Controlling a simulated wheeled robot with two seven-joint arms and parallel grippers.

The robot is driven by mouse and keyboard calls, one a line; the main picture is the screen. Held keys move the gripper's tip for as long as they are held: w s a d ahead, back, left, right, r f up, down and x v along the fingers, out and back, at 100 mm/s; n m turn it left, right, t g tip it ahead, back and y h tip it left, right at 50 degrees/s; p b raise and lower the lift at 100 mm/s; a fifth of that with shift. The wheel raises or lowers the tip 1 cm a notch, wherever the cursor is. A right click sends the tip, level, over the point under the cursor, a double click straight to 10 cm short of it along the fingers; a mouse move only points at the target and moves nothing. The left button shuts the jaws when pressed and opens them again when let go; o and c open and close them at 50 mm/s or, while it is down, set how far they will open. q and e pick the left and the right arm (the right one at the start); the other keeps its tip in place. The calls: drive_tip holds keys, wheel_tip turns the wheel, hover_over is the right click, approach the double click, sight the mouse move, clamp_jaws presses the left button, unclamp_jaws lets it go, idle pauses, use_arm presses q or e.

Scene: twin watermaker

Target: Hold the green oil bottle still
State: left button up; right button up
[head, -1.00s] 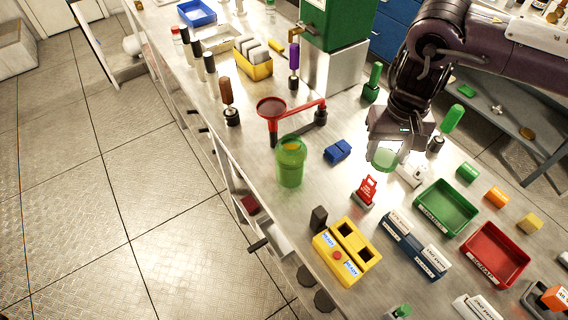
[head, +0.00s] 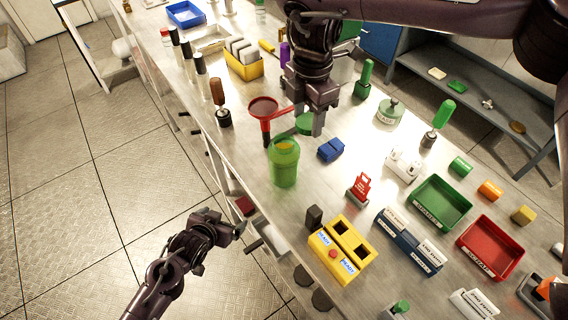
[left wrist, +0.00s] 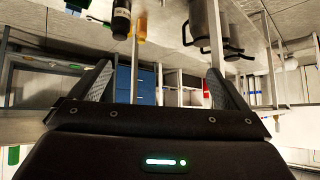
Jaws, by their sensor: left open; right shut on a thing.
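The green oil bottle (head: 284,164) stands upright on the metal bench, translucent green with a yellowish open top. My right gripper (head: 312,118) is just behind and above it, shut on a round green lid-like piece (head: 305,123), partly hidden by the fingers. My left gripper (head: 230,226) is low in front of the bench's near edge, apart from the bottle. In the left wrist view it (left wrist: 162,90) is open, with nothing between its fingers. I cannot make out the green bottle in that view.
A red funnel stand (head: 264,110) is close behind-left of the bottle. A blue block (head: 331,150), red tag stand (head: 360,188) and yellow box (head: 342,262) stand right and in front. A grey-green jar (head: 390,112) is farther right. Open drawers (head: 245,205) jut from the bench front.

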sight(284, 154)
drive_tip(key=a+n, duration=0.1)
drive_tip(key=n, duration=0.1)
drive_tip(key=a+n, duration=0.1)
drive_tip(key=n, duration=0.1)
drive_tip(key=a+r+n, duration=0.1)
drive_tip(key=a+n, duration=0.1)
drive_tip(key=shift+w, duration=0.4)
use_arm(q)
drive_tip(key=w+d+r+m+t+h, duration=0.1)
drive_tip(key=d+r+m+h, duration=0.2)
drive_tip(key=r+h, duration=0.2)
drive_tip(key=w+d+r+m+t+h, duration=0.1)
drive_tip(key=d+r+m+h, duration=0.2)
drive_tip(key=r+h, duration=0.3)
drive_tip(key=shift+d+r+t+h, duration=0.3)
drive_tip(key=shift+d+r, duration=0.45)
drive_tip(key=shift+r, duration=1.8)
use_arm(e)
drive_tip(key=shift+w+a+r+n, duration=0.1)
drive_tip(key=shift+a+n, duration=0.45)
drive_tip(key=shift+n, duration=0.35)
use_arm(q)
drive_tip(key=shift+w+d, duration=0.1)
drive_tip(key=shift+w, duration=0.05)
drive_tip(key=x, duration=1.2)
drive_tip(key=shift+c, duration=0.4)
